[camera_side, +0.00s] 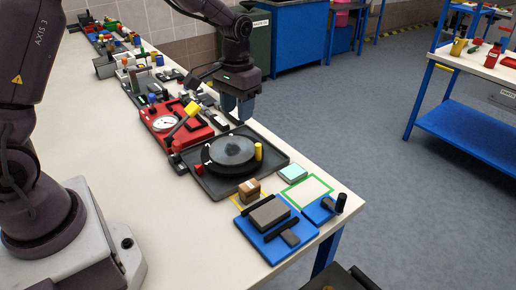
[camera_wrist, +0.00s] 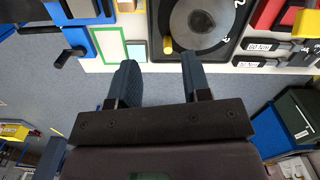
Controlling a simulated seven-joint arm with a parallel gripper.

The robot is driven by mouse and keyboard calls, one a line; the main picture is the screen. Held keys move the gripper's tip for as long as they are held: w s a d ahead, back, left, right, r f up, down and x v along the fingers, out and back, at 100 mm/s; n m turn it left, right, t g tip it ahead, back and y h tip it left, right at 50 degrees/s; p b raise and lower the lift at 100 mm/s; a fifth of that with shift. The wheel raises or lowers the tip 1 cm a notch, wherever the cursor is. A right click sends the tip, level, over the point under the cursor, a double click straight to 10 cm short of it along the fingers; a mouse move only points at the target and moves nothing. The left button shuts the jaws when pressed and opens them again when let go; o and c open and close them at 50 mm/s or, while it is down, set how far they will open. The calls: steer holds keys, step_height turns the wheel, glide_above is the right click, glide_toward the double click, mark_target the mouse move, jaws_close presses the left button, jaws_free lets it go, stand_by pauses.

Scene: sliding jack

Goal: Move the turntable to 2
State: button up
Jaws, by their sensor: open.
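The turntable is a dark round disc (camera_side: 230,151) in a black square tray (camera_side: 207,187) on the white table. It also shows at the top of the wrist view (camera_wrist: 205,20), with white numerals 2 and 3 on the black around it. A yellow upright peg (camera_side: 259,151) stands at the disc's right side; it shows at the disc's lower left in the wrist view (camera_wrist: 168,46). A red piece (camera_side: 199,169) sits at the disc's left front. My gripper (camera_side: 239,114) is open and empty, above the tray's far side and apart from the peg. Its fingers (camera_wrist: 157,72) point toward the tray's edge.
A red box with a dial (camera_side: 165,124) and yellow lever (camera_side: 184,122) stands left of the tray. The table edge is close behind the tray.

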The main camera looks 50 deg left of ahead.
mark_target(258, 144)
steer(key=w+a+f, duration=0.2)
steer(key=w+f, duration=0.1)
steer(key=w, duration=0.4)
steer(key=shift+n, duration=0.4)
steer(key=f, duration=1.3)
steer(key=shift+d, duration=0.2)
jaws_close()
